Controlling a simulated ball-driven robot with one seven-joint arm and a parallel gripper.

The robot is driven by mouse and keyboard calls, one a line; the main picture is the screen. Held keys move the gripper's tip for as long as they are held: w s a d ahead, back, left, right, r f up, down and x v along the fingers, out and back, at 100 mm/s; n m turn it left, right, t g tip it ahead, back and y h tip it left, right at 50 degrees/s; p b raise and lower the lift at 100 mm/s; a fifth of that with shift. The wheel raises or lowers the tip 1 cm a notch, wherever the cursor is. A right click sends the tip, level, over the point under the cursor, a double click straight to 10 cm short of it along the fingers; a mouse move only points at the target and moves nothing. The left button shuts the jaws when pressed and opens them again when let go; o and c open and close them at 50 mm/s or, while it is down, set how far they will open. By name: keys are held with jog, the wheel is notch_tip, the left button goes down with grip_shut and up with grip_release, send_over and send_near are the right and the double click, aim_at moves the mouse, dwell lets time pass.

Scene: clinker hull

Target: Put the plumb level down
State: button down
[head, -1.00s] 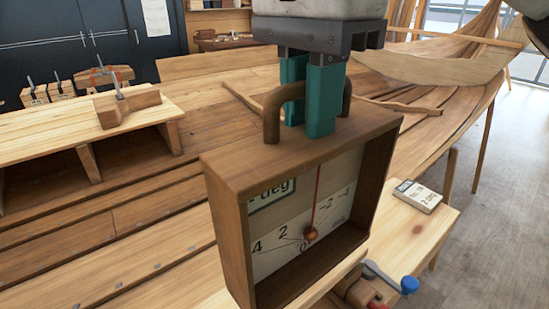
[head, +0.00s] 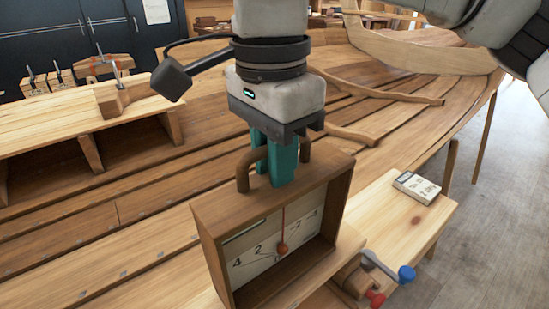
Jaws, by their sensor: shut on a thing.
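The plumb level (head: 228,212) is a brown wooden box frame with a handle (head: 243,170) on top. Inside it are a white dial (head: 262,262) and a red needle ending in a round bob (head: 282,248). My gripper (head: 282,175) has teal fingers and is shut on the handle from above. The level is upright, with its dial side facing me. Its lower edge is cut off or hard to see, so I cannot tell whether it touches anything below.
A pale wooden bench (head: 390,222) at right carries a small labelled block (head: 417,187). A clamp with a blue knob (head: 407,273) and a red part sits at its near end. Hull planks (head: 150,210) spread behind and left. A wooden shelf (head: 60,130) stands at left.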

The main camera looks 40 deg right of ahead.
jog(key=shift+f, duration=0.15)
jog(key=c, duration=1.1)
grip_release()
jog(key=shift+o, duration=0.2)
jog(key=r, duration=1.2)
jog(key=shift+a+r+b, duration=0.2)
jog(key=shift+b, duration=0.2)
